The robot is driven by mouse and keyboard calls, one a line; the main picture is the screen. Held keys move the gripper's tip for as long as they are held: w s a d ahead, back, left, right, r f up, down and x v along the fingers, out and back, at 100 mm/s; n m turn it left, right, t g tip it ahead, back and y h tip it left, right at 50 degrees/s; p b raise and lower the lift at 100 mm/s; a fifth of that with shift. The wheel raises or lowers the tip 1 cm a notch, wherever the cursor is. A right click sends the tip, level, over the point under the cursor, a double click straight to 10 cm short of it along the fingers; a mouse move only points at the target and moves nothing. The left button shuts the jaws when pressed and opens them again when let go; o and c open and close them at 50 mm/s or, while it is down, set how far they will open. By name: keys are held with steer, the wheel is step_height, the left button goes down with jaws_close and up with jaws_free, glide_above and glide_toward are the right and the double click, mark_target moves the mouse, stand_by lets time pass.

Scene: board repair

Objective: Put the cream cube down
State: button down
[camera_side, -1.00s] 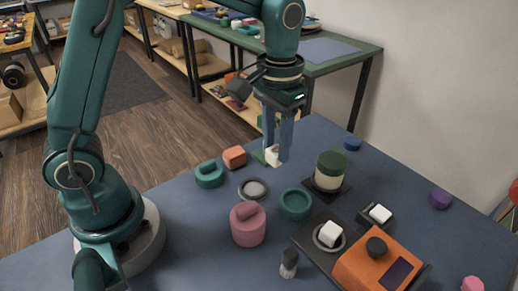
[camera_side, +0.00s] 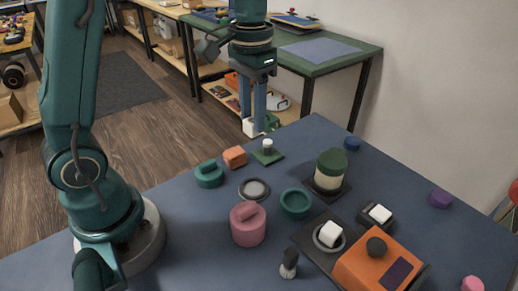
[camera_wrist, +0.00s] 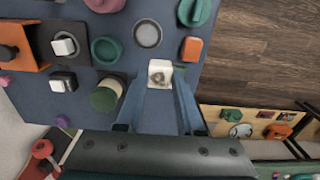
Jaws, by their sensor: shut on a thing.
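My gripper (camera_side: 254,125) is shut on the cream cube (camera_side: 249,128) and holds it in the air above the blue table's back left edge. In the wrist view the cube (camera_wrist: 160,68) sits between the blue fingertips (camera_wrist: 160,82), with a brownish mark on its face. A small green plate (camera_side: 266,158) with a white peg (camera_side: 267,145) stands on the table, a little in front and to the right of the cube in the side view.
An orange block (camera_side: 235,157), teal lidded pot (camera_side: 208,174), grey dish (camera_side: 254,189), teal bowl (camera_side: 296,203), and green-topped jar (camera_side: 330,172) stand nearby. An orange device (camera_side: 375,267) and white blocks are at front right.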

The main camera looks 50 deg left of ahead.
steer(key=shift+s+f+m, duration=0.2)
steer(key=shift+f+m, duration=0.05)
steer(key=shift+m, duration=0.15)
steer(key=s+a, duration=0.6)
steer(key=a, duration=0.1)
steer(key=shift+n, duration=0.3)
steer(key=w+d+f, duration=0.1)
steer(key=d+f, duration=0.1)
steer(key=d, duration=0.1)
steer(key=w+d+f, duration=0.1)
steer(key=d+f, duration=0.2)
steer(key=w+d+f, duration=0.2)
steer(key=d, duration=0.2)
steer(key=shift+f, duration=0.25)
steer(key=shift+w+f, duration=0.1)
steer(key=shift+f, duration=1.8)
steer(key=shift+f, duration=0.1)
steer(key=c, duration=0.5)
jaws_free()
steer(key=shift+c, duration=0.2)
